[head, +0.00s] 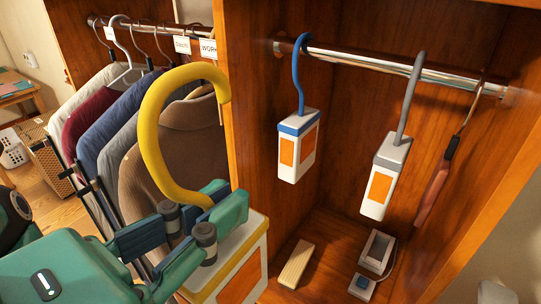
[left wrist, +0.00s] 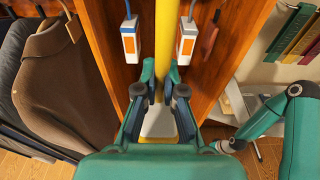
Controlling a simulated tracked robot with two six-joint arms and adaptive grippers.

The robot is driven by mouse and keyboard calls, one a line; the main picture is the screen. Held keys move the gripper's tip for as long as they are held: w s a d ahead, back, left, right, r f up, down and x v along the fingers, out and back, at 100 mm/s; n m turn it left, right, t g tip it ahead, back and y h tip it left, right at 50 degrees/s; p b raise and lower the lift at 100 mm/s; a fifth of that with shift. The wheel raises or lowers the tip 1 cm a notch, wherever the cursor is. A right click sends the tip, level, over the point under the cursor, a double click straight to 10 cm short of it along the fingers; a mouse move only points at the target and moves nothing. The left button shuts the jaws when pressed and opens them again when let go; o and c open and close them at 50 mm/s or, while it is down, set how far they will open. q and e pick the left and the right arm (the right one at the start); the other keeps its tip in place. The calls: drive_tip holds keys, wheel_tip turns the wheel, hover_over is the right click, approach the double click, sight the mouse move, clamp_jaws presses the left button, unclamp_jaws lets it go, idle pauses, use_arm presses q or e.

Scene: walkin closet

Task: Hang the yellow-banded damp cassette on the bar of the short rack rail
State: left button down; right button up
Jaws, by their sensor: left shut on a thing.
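The yellow-banded cassette (head: 243,262) is white with an orange panel and a large yellow hook (head: 150,130). My left gripper (head: 212,215) is shut on it near the base of the hook, which stands upright. The hook's open end is at the right, in front of the cabinet's side panel. The short rail (head: 345,59) is a chrome bar inside the wooden bay, right of the hook and apart from it. In the left wrist view the yellow hook stem (left wrist: 166,50) runs up between the fingers. The cassette's lower part is cut off in the head view.
A blue-hooked cassette (head: 298,150), a grey-hooked cassette (head: 384,180) and a brown hanging item (head: 435,185) hang on the short rail, with bare bar between them. A wooden block (head: 296,264) and small boxes lie below. Garments (head: 180,150) hang at left.

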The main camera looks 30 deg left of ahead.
use_arm(q)
drive_tip(key=shift+w+r+p, duration=0.25)
drive_tip(key=shift+w+p, duration=0.4)
drive_tip(key=shift+p, duration=0.15)
drive_tip(key=shift+w+f+p, duration=0.15)
drive_tip(key=shift+w+p, duration=0.6)
drive_tip(key=shift+w, duration=0.45)
use_arm(e)
wheel_tip(320, 180, up, 5)
drive_tip(key=p, duration=0.1)
use_arm(q)
drive_tip(key=w+f+b, duration=0.3)
drive_tip(key=w+b, duration=0.1)
drive_tip(key=w, duration=2.1)
drive_tip(key=shift+d+f, duration=0.15)
drive_tip(key=shift+d, duration=0.3)
use_arm(e)
drive_tip(key=shift+f, duration=2.15)
use_arm(q)
drive_tip(key=shift+s, duration=0.1)
drive_tip(key=c, duration=1.2)
unclamp_jaws()
